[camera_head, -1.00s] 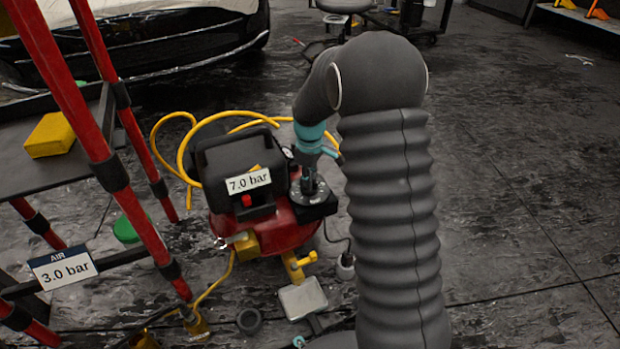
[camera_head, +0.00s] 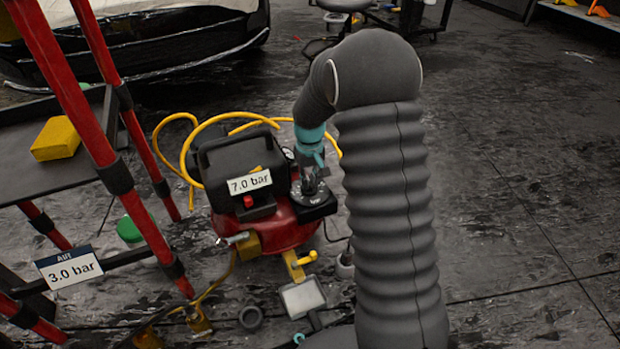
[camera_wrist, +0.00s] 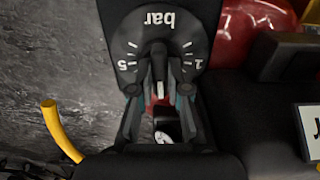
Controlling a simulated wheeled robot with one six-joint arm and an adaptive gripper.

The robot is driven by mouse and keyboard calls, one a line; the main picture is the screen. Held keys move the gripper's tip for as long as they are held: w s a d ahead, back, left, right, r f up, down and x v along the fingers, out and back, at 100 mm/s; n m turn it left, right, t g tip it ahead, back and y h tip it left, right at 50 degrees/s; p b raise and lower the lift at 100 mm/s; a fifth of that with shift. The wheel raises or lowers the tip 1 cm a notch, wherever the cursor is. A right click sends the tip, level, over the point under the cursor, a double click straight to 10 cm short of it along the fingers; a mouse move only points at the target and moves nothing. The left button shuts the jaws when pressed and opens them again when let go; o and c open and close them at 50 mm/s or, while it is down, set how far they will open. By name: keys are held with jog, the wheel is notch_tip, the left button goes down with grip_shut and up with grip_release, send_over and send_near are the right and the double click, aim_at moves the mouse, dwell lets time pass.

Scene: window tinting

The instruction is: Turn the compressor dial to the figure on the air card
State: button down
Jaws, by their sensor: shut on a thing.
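The red and black compressor (camera_head: 280,229) stands on the floor. A tag on it (camera_head: 250,182) reads 7.0 bar. The air card (camera_head: 68,268) on the rack at left reads AIR 3.0 bar. The dial (camera_head: 318,197) is on a black box at the compressor's right side. My gripper (camera_head: 310,184) points down at it, shut on the dial's knob. The wrist view shows the dial face (camera_wrist: 157,30) upside down, with "bar", 5 and 1 readable. There the knob (camera_wrist: 158,62) is between my fingers. A white mark shows below it; other figures are hidden.
A red-posted rack (camera_head: 100,150) stands close at left, with a yellow block (camera_head: 55,139) on its shelf. A yellow hose (camera_head: 186,150) loops behind the compressor. A grey pedal-like plate (camera_head: 302,297) lies in front. The floor at right is clear.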

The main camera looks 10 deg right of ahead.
aim_at(310, 181)
dwell(0.3)
jog(key=c, duration=1.1)
grip_release()
jog(key=shift+c, duration=0.2)
jog(key=shift+r, duration=0.1)
notch_tip(310, 181, up, 12)
